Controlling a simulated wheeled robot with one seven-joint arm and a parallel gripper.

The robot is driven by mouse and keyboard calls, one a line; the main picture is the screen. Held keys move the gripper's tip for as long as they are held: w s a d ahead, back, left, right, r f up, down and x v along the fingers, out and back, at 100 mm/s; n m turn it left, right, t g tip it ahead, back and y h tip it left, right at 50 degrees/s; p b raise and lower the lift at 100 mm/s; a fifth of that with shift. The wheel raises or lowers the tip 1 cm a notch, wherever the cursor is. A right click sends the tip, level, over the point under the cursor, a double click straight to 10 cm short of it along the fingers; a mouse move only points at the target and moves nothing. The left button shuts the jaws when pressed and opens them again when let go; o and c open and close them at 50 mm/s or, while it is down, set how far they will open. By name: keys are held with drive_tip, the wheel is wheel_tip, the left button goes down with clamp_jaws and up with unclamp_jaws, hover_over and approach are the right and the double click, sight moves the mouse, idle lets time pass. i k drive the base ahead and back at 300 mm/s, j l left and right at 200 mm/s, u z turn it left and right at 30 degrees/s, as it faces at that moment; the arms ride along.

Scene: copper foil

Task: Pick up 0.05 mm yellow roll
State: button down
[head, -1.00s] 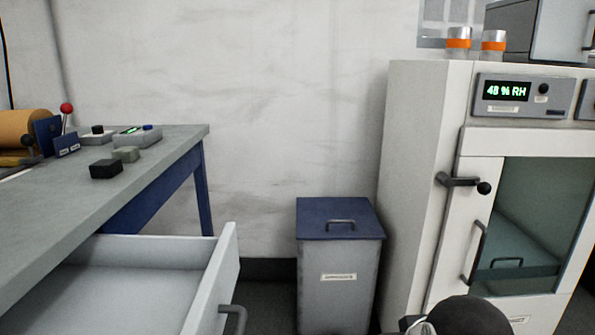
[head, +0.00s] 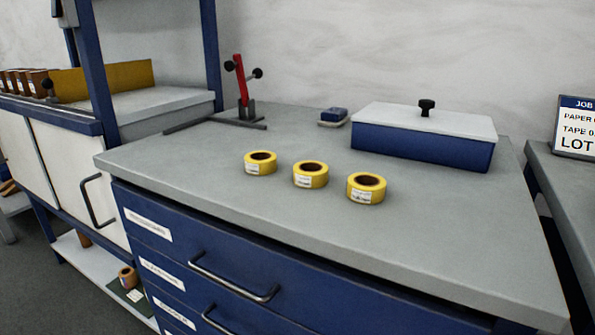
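Three yellow tape rolls stand in a row on the grey top of a blue drawer cabinet in the head view: a left roll (head: 260,163), a middle roll (head: 310,175) and a right roll (head: 367,188). Each lies flat with its dark core facing up and a white label on its side. The label print is too small to read, so I cannot tell which roll is 0.05 mm. The rolls are apart from each other. My gripper is not in view.
A blue box with a grey lid (head: 424,135) stands behind the rolls. A red-armed stand (head: 242,88) and a small blue block (head: 334,116) are further back. A job sign (head: 577,128) stands at right. The cabinet top (head: 230,205) is bare in front of the rolls.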

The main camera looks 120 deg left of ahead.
sight(362, 188)
drive_tip(key=k+u, duration=0.15)
drive_tip(key=u, duration=0.3)
drive_tip(key=k+u, duration=0.15)
drive_tip(key=u, duration=0.25)
drive_tip(key=k+j+u, duration=0.15)
drive_tip(key=u, duration=2.5)
